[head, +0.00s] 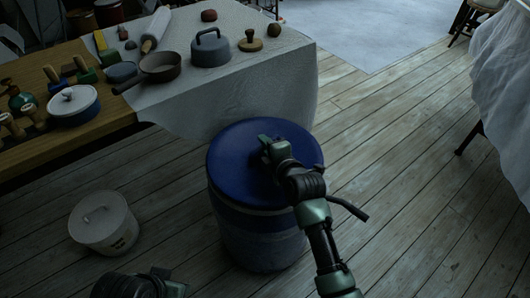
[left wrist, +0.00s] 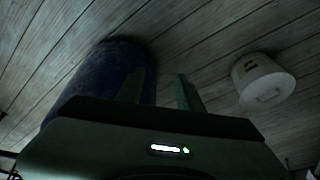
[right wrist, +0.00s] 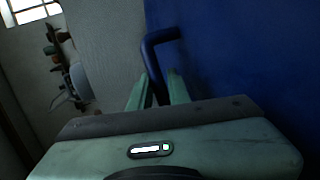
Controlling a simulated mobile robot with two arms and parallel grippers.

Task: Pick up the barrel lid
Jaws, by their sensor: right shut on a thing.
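The blue barrel lid (head: 232,152) covers the top of the blue barrel (head: 256,240), in the middle of the head view. I cannot tell whether there is a gap below its rim. In the right wrist view the lid is a blue surface (right wrist: 240,60) with a bent blue handle (right wrist: 160,38). My right gripper (head: 266,150) is over the lid, its fingers shut on this handle (right wrist: 155,90). My left gripper (left wrist: 160,88) is open and empty, low at the lower left of the barrel; it only partly shows at the head view's bottom edge (head: 170,285).
A white lidded bucket (head: 104,222) stands on the floor left of the barrel. Behind is a table with a pale cloth (head: 220,105), holding a grey lidded pot (head: 210,50), a pan (head: 160,66) and several tools. The plank floor right of the barrel is clear.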

